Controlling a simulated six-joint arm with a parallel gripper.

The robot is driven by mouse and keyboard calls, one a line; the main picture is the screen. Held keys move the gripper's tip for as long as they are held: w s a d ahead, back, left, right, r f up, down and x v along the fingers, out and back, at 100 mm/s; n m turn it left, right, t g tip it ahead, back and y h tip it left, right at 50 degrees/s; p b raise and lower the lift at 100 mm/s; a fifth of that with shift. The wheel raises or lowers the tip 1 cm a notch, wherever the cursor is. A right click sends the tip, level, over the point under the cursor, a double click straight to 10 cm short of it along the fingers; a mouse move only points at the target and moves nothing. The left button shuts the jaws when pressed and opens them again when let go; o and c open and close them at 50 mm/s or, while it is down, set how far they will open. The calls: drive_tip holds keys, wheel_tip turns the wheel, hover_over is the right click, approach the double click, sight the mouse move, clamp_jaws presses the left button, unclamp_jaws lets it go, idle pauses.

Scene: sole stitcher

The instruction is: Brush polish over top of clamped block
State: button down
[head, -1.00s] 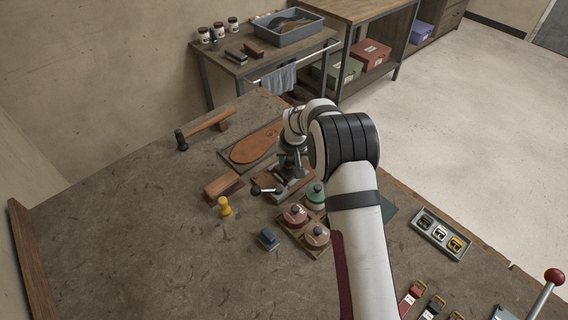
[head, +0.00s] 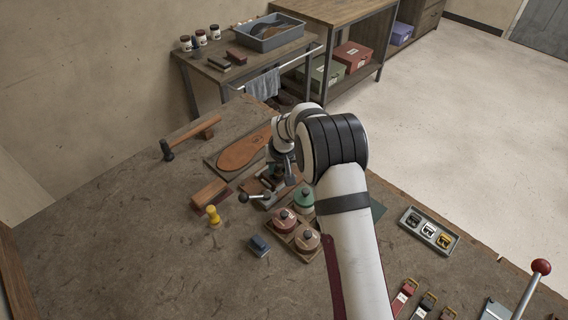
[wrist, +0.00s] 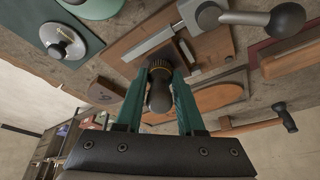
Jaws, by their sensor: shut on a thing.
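My gripper (wrist: 160,92) has teal fingers shut on a brush (wrist: 159,98) with a dark, rounded handle and a brass collar. The brush points away from my wrist, towards the clamp; its bristle end is mostly hidden, so contact with the block cannot be told. The clamp (wrist: 151,45) has a grey metal bar and a dark-knobbed lever. Brown wood (wrist: 213,44) shows beside it; which part is the block is unclear. In the head view my wrist hangs over the clamp, whose lever knob (head: 244,197) sticks out left.
A sole board (head: 240,153) lies behind. A wood-backed brush (head: 209,193), yellow stamp (head: 213,216) and blue block (head: 259,245) stand left.

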drive_tip(key=shift+s+a, duration=1.2)
drive_tip(key=shift+a, duration=0.15)
drive_tip(key=shift+w+d, duration=2.4)
drive_tip(key=shift+d, duration=0.25)
wheel_tip(320, 180, up, 6)
wheel_tip(320, 180, up, 3)
